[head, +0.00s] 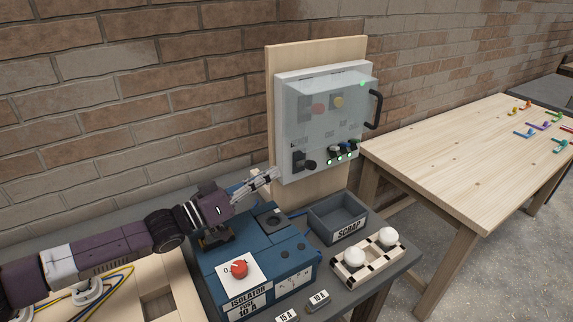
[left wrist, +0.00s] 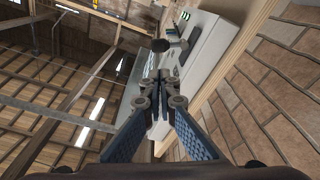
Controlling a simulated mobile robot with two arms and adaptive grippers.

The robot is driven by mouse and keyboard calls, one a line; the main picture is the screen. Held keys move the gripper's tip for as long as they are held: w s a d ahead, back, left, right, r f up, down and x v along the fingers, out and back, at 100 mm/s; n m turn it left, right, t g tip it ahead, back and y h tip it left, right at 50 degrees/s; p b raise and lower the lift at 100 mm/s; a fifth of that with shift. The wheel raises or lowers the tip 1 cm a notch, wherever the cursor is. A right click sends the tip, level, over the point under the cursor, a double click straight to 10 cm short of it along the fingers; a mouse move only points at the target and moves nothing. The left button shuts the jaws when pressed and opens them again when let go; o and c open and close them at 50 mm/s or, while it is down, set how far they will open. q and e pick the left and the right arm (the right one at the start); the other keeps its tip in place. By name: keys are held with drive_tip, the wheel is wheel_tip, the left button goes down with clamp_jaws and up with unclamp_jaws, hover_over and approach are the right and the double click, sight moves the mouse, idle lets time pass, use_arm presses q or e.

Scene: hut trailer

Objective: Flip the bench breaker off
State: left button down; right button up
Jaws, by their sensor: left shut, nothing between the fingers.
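A grey electrical panel (head: 335,80) with a clear cover and a black handle (head: 375,110) hangs on a wooden board. Several small switches (head: 345,151) sit at its lower right, above lit green lamps. I cannot read which switch is the bench breaker. My left gripper (head: 274,174) is shut and empty, just left of the panel's lower left corner. Its closed fingertips (left wrist: 159,77) point toward the panel side. My right gripper is out of view.
Below stands a blue isolator box (head: 213,265) with a red knob (head: 239,269). A grey scrap tray (head: 322,230) and a holder with two white knobs (head: 350,270) are right of it. A wooden table (head: 475,150) stands right; brick wall behind.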

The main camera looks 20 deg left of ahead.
sight(308, 166)
use_arm(q)
drive_tip(key=p+x, duration=0.3)
drive_tip(key=x, duration=0.5)
drive_tip(key=shift+w+d+r, duration=0.2)
drive_tip(key=shift+w, duration=0.1)
drive_tip(key=shift+w+d+f, duration=0.1)
drive_tip(key=shift+w+d, duration=0.15)
drive_tip(key=shift+w, duration=0.15)
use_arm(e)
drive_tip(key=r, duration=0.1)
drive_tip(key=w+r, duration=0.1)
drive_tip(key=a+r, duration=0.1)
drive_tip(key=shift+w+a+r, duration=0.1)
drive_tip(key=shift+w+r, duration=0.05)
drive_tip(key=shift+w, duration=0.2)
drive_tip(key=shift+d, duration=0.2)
use_arm(q)
drive_tip(key=shift+s+d+f+m, duration=0.1)
drive_tip(key=shift+m, duration=0.3)
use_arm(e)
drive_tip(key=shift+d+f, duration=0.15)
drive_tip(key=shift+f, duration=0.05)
